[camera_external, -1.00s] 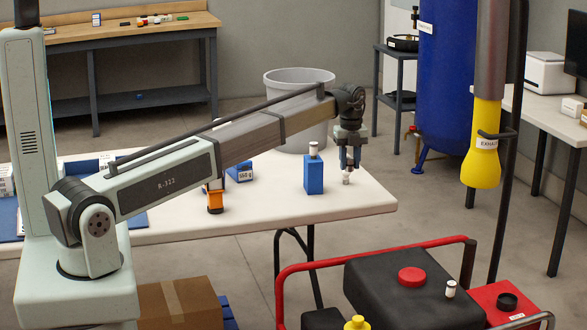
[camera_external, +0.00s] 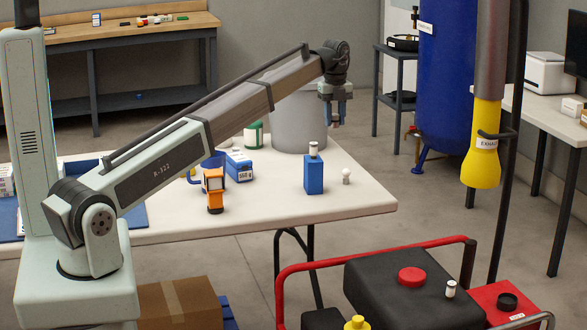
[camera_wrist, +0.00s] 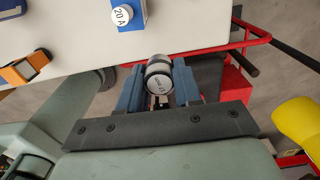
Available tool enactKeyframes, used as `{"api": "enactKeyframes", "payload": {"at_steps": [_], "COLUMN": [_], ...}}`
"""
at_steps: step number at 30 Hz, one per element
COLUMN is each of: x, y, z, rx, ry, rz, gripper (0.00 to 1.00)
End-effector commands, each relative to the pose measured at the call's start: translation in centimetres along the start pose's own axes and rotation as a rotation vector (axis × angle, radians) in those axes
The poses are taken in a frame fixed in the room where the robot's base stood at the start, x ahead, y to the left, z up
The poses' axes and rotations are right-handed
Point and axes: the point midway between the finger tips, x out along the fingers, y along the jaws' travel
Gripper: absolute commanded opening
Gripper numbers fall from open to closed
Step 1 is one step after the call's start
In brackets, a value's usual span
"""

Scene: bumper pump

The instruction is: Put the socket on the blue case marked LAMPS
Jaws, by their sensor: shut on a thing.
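My gripper (camera_external: 336,122) is raised above the table's right part, shut on a short cylinder. In the wrist view, the cylinder (camera_wrist: 158,78) sits between the jaws, with a dark band and a pale printed end I cannot read; I cannot confirm that it is the socket. An upright blue case (camera_external: 313,175) stands below and left of my gripper, with a white-capped cylinder (camera_external: 313,150) on it. That cap reads "20 A" in the wrist view (camera_wrist: 122,15). Another blue box (camera_external: 238,166) with a white label lies farther left. The LAMPS marking is not readable on either.
A small white round-topped piece (camera_external: 346,176) stands right of the upright case. An orange device (camera_external: 214,190) stands left on the white table (camera_external: 275,205). A grey bin (camera_external: 299,120) is behind. A red-framed machine (camera_external: 411,277) stands in front; a yellow nozzle (camera_external: 481,150) hangs right.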

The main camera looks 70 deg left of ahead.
Motion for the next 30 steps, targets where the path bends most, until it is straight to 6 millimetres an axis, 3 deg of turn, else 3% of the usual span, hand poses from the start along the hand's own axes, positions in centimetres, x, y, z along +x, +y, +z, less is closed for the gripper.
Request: {"api": "enactKeyframes", "payload": {"at_steps": [8,18,24,30], "x": [0.0,0.0,0.0,0.0], "y": [6.7,16.9,21.9,25.3], "z": [7.9,17.2,20.8,22.9], "rx": [-0.165,-0.390,-0.492,-0.556], "ry": [0.000,0.000,0.000,0.000], "rz": [0.000,0.000,0.000,0.000], "gripper": [0.00,0.00,0.00,0.00]}}
